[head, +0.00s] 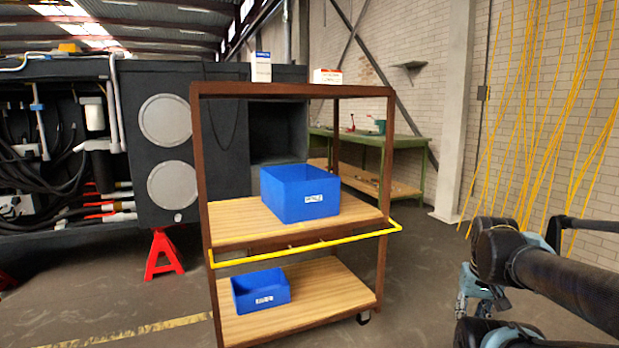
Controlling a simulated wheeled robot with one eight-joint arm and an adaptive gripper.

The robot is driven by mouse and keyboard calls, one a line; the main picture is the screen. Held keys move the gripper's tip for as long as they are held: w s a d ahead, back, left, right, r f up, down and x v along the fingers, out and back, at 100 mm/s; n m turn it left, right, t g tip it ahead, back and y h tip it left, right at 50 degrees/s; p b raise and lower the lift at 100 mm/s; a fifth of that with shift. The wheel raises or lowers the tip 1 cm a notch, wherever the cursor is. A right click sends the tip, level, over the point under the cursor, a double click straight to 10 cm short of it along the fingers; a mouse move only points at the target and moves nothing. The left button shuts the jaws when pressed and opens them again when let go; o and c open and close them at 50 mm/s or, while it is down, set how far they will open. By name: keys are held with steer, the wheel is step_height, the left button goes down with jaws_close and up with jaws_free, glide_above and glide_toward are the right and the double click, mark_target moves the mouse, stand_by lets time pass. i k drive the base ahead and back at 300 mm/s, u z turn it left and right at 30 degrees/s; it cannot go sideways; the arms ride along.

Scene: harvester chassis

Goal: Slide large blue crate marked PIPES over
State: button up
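A large blue crate (285,198) with a white label stands on the middle wooden shelf (240,222) of a brown-framed cart. The label's lettering is too small to read surely. A smaller blue crate (258,293) with a white label sits on the lower shelf (325,290). My gripper (472,308) is at the lower right, well apart from the cart and both crates. My arm partly hides it, and its fingers are too small and dark to tell if they are open.
A yellow rail (310,245) runs along the cart's front below the middle shelf. Two small boxes, one white and blue (261,67) and one white and red (328,76), stand on top. A green workbench (400,143) is behind; a red jack stand (163,256) is left. Yellow cables (545,90) hang right.

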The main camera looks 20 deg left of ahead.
mark_target(294, 193)
steer(key=k, duration=0.8)
steer(key=z, duration=0.05)
steer(key=i, duration=1.6)
steer(key=u, duration=0.95)
steer(key=i, duration=0.55)
steer(key=u, duration=0.45)
